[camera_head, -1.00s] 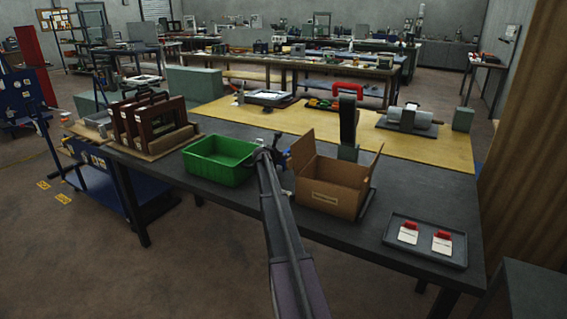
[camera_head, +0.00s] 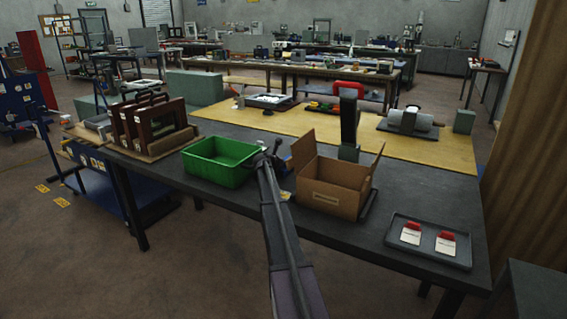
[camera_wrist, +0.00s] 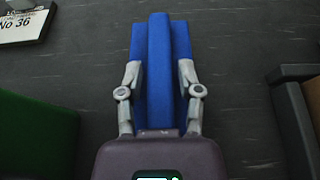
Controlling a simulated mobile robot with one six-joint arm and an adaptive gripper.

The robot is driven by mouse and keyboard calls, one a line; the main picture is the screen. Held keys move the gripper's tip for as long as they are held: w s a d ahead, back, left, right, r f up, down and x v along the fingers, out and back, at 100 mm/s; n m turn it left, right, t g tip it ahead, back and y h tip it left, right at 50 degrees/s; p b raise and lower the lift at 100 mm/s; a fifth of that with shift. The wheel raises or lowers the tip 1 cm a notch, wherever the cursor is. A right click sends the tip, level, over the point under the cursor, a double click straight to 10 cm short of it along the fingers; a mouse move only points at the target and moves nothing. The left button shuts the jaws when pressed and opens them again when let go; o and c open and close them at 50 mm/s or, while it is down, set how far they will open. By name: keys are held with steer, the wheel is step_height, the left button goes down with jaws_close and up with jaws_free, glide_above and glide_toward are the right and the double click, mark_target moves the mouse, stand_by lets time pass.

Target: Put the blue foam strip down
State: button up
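The blue foam strip (camera_wrist: 159,65) fills the space between the two fingers of my gripper (camera_wrist: 160,85) in the wrist view. It is a long ridged blue piece pointing away from me, over the dark table top. The fingers press against its two sides, so my gripper looks shut on it. Whether its underside touches the table cannot be told. In the head view my gripper (camera_head: 268,150) is over the table between the green bin (camera_head: 219,162) and the open cardboard box (camera_head: 330,196); my arm largely hides the strip there.
The green bin (camera_wrist: 35,135) is close at left in the wrist view, with a dark-edged box part (camera_wrist: 296,115) at right. A "No 36" card (camera_wrist: 22,25) lies ahead left. Brown frames (camera_head: 150,125) stand at far left; a tray (camera_head: 427,257) with red-topped cards sits at right.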

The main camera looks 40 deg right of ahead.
steer(key=shift+r, duration=0.2)
stand_by(0.4)
steer(key=p+v, duration=0.5)
steer(key=v, duration=0.7)
stand_by(0.5)
steer(key=s+a+f+m+y, duration=0.1)
steer(key=s+a+m, duration=0.1)
steer(key=a, duration=0.2)
steer(key=s+a+f+m, duration=0.1)
steer(key=s+a+m, duration=0.1)
steer(key=a, duration=0.1)
steer(key=s+a+f+m+y, duration=0.1)
steer(key=s+a+f, duration=0.1)
steer(key=a, duration=0.2)
steer(key=shift+a+m+g+y, duration=0.3)
steer(key=shift+a+m+g, duration=0.1)
steer(key=s+a+f+m+g+y, duration=0.1)
steer(key=s+a+f+m+y, duration=0.1)
steer(key=s+a+m, duration=0.3)
steer(key=s+a+f+m+g+y, duration=0.1)
steer(key=s+a+f+m+y, duration=0.2)
steer(key=s+a, duration=1)
steer(key=s+a+f+m+g+y, duration=0.2)
steer(key=s+a+m+y, duration=0.3)
steer(key=a, duration=1.3)
steer(key=s+m, duration=0.3)
steer(key=s, duration=0.1)
steer(key=shift+s+f+m, duration=0.15)
steer(key=shift+f+m, duration=0.1)
steer(key=shift+m, duration=0.05)
